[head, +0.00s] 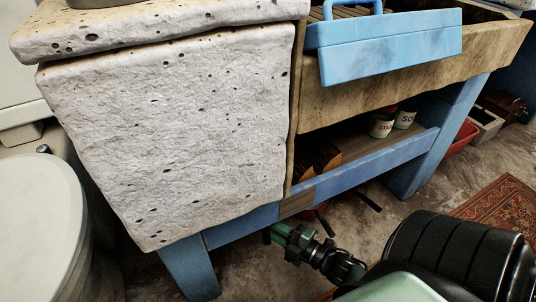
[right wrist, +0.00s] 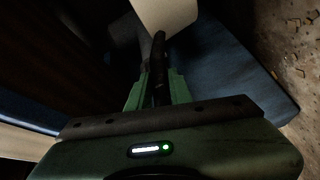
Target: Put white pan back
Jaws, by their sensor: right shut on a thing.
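In the right wrist view my right gripper (right wrist: 159,88) is shut on the dark handle (right wrist: 158,55) of the white pan (right wrist: 166,12). The handle runs up between the two green fingers. Only a pale part of the pan shows at the top edge, so its rest and what it touches are hidden. In the head view a green and black arm part of mine reaches in low beside the blue front beam. No white pan can be made out there. My left gripper is in neither view.
The blue-framed shelf (head: 370,160) under the stone trough (head: 410,78) holds two labelled white pots (head: 381,126) and brown slatted racks. Dark handles (head: 326,222) stick out below the beam.

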